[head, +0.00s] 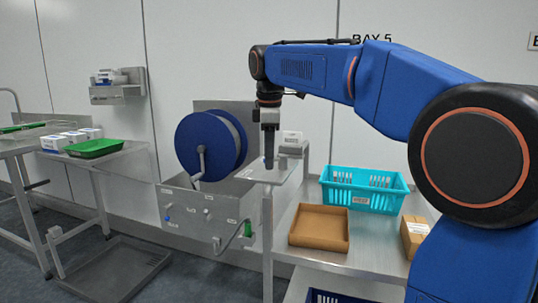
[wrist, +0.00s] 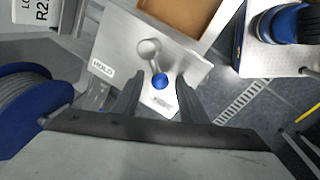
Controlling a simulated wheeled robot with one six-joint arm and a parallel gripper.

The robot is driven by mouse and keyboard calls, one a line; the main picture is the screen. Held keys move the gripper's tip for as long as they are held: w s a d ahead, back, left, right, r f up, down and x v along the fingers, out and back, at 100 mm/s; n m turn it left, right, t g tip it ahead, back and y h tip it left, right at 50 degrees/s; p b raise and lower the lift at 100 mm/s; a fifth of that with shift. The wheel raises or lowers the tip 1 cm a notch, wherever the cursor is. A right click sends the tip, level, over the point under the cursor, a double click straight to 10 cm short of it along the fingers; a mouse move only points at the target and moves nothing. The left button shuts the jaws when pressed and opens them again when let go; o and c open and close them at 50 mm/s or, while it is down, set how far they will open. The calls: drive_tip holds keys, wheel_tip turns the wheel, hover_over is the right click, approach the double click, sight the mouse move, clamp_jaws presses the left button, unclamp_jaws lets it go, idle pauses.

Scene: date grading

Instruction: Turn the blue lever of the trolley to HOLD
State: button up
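The lever (wrist: 150,60) has a grey round pivot and a blue ball knob (wrist: 160,82). It sits on a pale metal plate (wrist: 190,70) and points toward my gripper, near a small label (wrist: 163,103) too blurred to read. The HOLD label (wrist: 102,70) is on the plate to the left of the knob. My gripper (wrist: 159,84) is open, one finger on each side of the knob, with visible gaps; contact or height cannot be told. In the head view my gripper (head: 269,150) points down over the plate (head: 286,172); the lever is not discernible there.
A blue hose reel (head: 210,146) and a metal panel with small valves (head: 207,213) stand left of the plate. A brown tray (head: 319,228) and a turquoise basket (head: 364,188) are on the bench to the right.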

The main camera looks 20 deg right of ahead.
clamp_jaws()
drive_tip(key=shift+w, duration=0.1)
drive_tip(key=w+m, duration=0.1)
drive_tip(key=m, duration=0.1)
drive_tip(key=w+m, duration=0.1)
drive_tip(key=m, duration=0.1)
drive_tip(key=shift+a+m+h, duration=0.15)
drive_tip(key=shift+m+h, duration=0.15)
drive_tip(key=shift+h, duration=0.1)
drive_tip(key=m, duration=0.1)
drive_tip(key=w+m, duration=0.1)
drive_tip(key=m, duration=0.1)
drive_tip(key=w+m+g, duration=0.1)
drive_tip(key=m, duration=0.1)
drive_tip(key=shift+w+d+h, duration=0.15)
drive_tip(key=shift+d+h, duration=0.15)
drive_tip(key=shift+d, duration=0.1)
drive_tip(key=m, duration=0.2)
drive_tip(key=w+d+m, duration=0.1)
drive_tip(key=m, duration=0.1)
drive_tip(key=m+g, duration=0.1)
drive_tip(key=shift+w+d+m, duration=0.4)
drive_tip(key=shift+w+d+m+g, duration=0.2)
drive_tip(key=shift+d+m, duration=0.25)
drive_tip(key=shift+m, duration=0.65)
drive_tip(key=shift+w+d+m+g, duration=0.1)
drive_tip(key=shift+d+m+g, duration=0.3)
drive_tip(key=shift+m, duration=0.7)
drive_tip(key=shift+d, duration=0.1)
